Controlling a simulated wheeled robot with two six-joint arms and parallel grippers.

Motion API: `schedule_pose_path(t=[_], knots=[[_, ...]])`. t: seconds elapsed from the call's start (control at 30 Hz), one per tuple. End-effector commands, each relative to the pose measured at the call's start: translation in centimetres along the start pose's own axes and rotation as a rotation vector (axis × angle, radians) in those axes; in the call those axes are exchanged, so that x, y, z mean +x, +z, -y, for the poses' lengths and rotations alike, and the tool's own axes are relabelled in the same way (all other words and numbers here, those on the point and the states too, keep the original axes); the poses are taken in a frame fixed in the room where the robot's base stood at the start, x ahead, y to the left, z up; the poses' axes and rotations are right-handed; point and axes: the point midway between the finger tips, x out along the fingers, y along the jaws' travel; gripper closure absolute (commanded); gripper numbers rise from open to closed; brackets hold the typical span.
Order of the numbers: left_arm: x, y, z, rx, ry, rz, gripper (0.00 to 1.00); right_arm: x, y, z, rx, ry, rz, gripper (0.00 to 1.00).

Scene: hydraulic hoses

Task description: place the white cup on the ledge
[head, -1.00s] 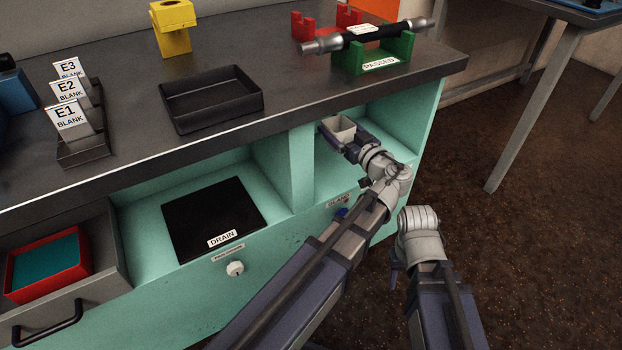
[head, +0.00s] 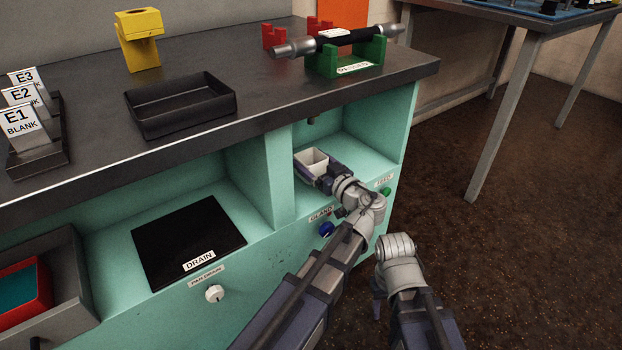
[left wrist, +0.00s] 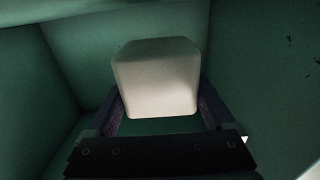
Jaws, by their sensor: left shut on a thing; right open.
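The white cup (head: 312,160) is upright in the right-hand open compartment of the teal bench, near its left wall. My left gripper (head: 314,168) is shut on the cup, with a finger on each side. In the left wrist view the cup (left wrist: 156,78) is large, pale and square-sided between the fingers (left wrist: 158,112). The compartment floor (head: 362,156) is a teal shelf; I cannot tell whether the cup touches it.
A dark nozzle (head: 311,121) hangs under the bench top by the cup. Below are a blue knob (head: 326,229) and a green knob (head: 385,191). A divider (head: 281,177) separates the black drain mat (head: 188,240). The compartment's right side is clear.

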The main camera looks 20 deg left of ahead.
Motion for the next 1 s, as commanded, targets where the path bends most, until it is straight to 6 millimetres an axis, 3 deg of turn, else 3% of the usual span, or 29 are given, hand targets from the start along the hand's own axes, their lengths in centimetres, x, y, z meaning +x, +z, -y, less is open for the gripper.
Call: schedule_pose_path(t=[0.4,0.83,0.87,1.0], knots=[[0.0,3.8,0.0,0.000,0.000,0.000,0.68,3.8,-0.2,0.4,0.000,0.000,-0.002,0.50],[0.0,4.1,0.0,0.000,0.000,0.000,0.68,4.1,-0.3,0.4,0.000,0.000,-0.003,0.50],[0.0,4.0,0.0,0.000,0.000,0.000,0.12,4.0,-0.3,0.4,0.000,0.000,-0.003,0.50],[0.0,3.9,0.0,0.000,0.000,0.000,0.00,3.9,-0.3,0.4,0.000,0.000,-0.003,0.50]])
